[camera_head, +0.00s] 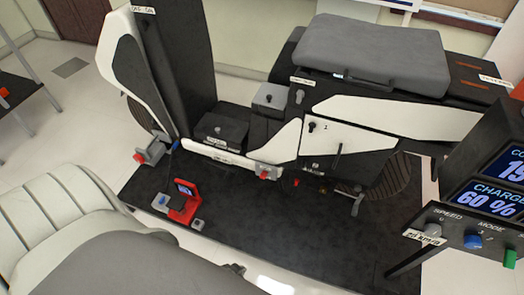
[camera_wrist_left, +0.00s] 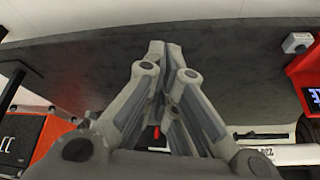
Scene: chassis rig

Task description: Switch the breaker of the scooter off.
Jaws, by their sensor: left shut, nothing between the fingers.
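The scooter (camera_head: 370,118) stands on a dark platform, its black and white body under a grey seat. Its white side panel (camera_head: 318,140) carries a black knob (camera_head: 312,126) and a dark lever (camera_head: 337,156). Small labels are too small to read, so I cannot tell which control is the breaker. My left gripper (camera_wrist_left: 165,48) is shut and empty in the left wrist view, its fingertips together in front of the dark platform surface (camera_wrist_left: 230,60). I cannot make the gripper out clearly in the head view. My right gripper is not in view.
A red device with a small screen (camera_head: 184,203) stands on the platform's front left. A console (camera_head: 480,215) with displays, knobs and buttons is at the right. An orange box (camera_wrist_left: 40,140) shows in the left wrist view. The platform's front middle (camera_head: 270,220) is clear.

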